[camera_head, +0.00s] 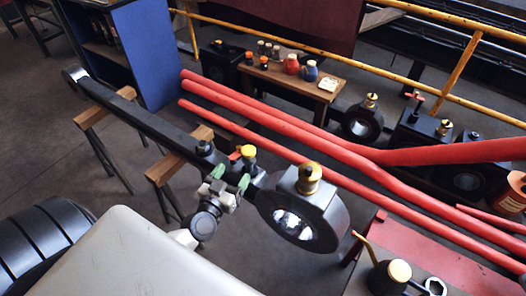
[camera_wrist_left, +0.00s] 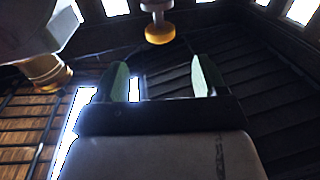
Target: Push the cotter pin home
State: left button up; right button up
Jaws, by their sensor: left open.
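A dark connecting rod (camera_head: 150,118) lies across trestles, its large round end (camera_head: 330,212) towards the right. A yellow-headed pin (camera_head: 248,152) stands upright on the rod near that end; I cannot tell for sure that it is the cotter pin. My left gripper (camera_head: 230,178), with green fingertips, is open and empty just in front of it. In the left wrist view the open fingers (camera_wrist_left: 160,80) point towards a yellow head on a grey stem (camera_wrist_left: 159,33), apart from it. A smaller orange-topped piece (camera_head: 235,156) sits beside the pin. My right gripper is not in view.
A brass oil cup (camera_head: 309,178) tops the rod's round end, close to my gripper. Red pipes (camera_head: 275,125) run behind the rod. A red bench (camera_head: 430,265) with an oil can (camera_head: 388,277) stands at right. Trestles (camera_head: 165,168) support the rod; a blue cabinet (camera_head: 148,52) is behind.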

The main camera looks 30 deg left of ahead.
aim_at(245, 156)
pick_arm(q)
jog(key=w, duration=0.6)
jog(key=w+a, duration=0.1)
jog(key=w, duration=0.3)
jog(key=shift+c, duration=0.5)
